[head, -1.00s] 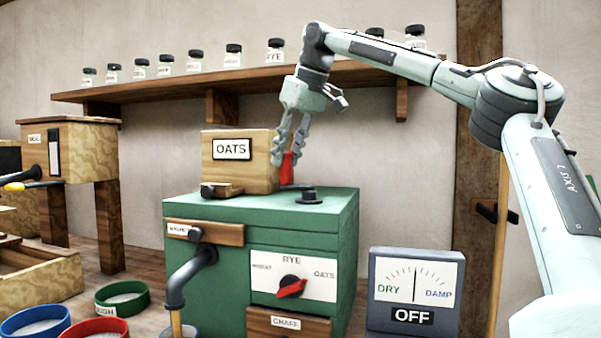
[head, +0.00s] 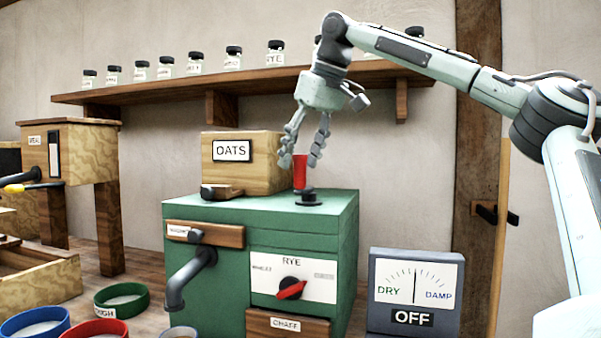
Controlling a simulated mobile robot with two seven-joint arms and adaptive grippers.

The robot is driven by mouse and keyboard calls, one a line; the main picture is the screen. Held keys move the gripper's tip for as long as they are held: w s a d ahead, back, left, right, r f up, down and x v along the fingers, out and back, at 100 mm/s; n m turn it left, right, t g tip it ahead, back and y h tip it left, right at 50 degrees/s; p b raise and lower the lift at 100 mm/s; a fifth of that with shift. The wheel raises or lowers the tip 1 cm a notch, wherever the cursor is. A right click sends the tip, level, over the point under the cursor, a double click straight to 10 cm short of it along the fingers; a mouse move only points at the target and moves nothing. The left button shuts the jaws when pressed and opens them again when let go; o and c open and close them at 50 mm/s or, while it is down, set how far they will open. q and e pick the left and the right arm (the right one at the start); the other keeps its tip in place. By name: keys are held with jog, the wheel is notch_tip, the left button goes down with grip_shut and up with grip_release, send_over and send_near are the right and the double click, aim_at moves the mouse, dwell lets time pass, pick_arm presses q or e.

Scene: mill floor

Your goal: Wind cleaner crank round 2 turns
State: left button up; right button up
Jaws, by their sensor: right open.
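The cleaner is a green box (head: 215,225) on the table, with a wooden OATS hopper (head: 260,180) on top. On its top right is the crank, with a dark hub (head: 308,198) and an upright red handle (head: 300,172) behind and slightly left of the hub. My right gripper (head: 300,163) points down from above, its fingers open on either side of the handle's upper part. I cannot tell whether either finger touches it. My left gripper is not in view.
The OATS hopper stands close left of the gripper. A shelf (head: 150,90) with jars runs behind. A DRY/DAMP meter (head: 415,318) marked OFF stands at right. A dial (head: 291,289) and grey spout (head: 185,275) are on the cleaner's front. Round trays (head: 122,300) lie front left.

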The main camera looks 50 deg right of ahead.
jog(key=shift+r, duration=4.5)
